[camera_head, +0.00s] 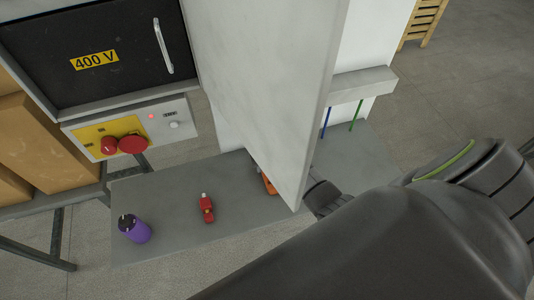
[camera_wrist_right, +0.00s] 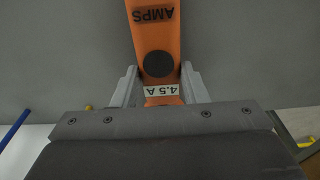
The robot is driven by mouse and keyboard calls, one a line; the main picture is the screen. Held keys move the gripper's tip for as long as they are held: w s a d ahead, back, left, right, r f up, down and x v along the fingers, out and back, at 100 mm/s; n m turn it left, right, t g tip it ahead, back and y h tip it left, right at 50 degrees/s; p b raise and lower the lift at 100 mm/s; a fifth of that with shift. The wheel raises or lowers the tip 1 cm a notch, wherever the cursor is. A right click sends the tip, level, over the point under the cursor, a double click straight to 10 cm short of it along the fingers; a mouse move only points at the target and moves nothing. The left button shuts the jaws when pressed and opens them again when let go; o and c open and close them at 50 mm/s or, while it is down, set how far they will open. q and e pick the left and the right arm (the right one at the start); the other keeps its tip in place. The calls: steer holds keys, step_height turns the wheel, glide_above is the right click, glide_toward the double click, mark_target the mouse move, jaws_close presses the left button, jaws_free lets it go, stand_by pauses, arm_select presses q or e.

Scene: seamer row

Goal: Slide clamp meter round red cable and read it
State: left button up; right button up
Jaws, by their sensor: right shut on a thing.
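The clamp meter (camera_wrist_right: 158,35) is orange, with a dark AMPS label, a round dark knob and a small white display that reads 4.5 A, all upside down in the right wrist view. My right gripper (camera_wrist_right: 158,88) is shut on it, one grey finger on each side. In the head view only a small orange part of the meter (camera_head: 269,184) shows at the edge of the big grey panel, and the right fingertips are hidden behind that panel. The red cable is not visible, nor are the meter's jaws. My left gripper is not in view.
The upright grey panel (camera_head: 262,75) blocks the view of the work area. Blue (camera_head: 327,121) and green (camera_head: 356,115) cables hang from a grey ledge (camera_head: 350,84). A red tool (camera_head: 206,208) and a purple can (camera_head: 134,229) stand on the grey shelf (camera_head: 170,205). A 400 V cabinet (camera_head: 95,25) is at left.

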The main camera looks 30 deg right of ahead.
steer(key=o, duration=1.2)
step_height(320, 180, up, 17)
steer(key=s+p, duration=0.1)
steer(key=s, duration=0.1)
steer(key=shift+a+r, duration=0.2)
steer(key=shift+a, duration=0.05)
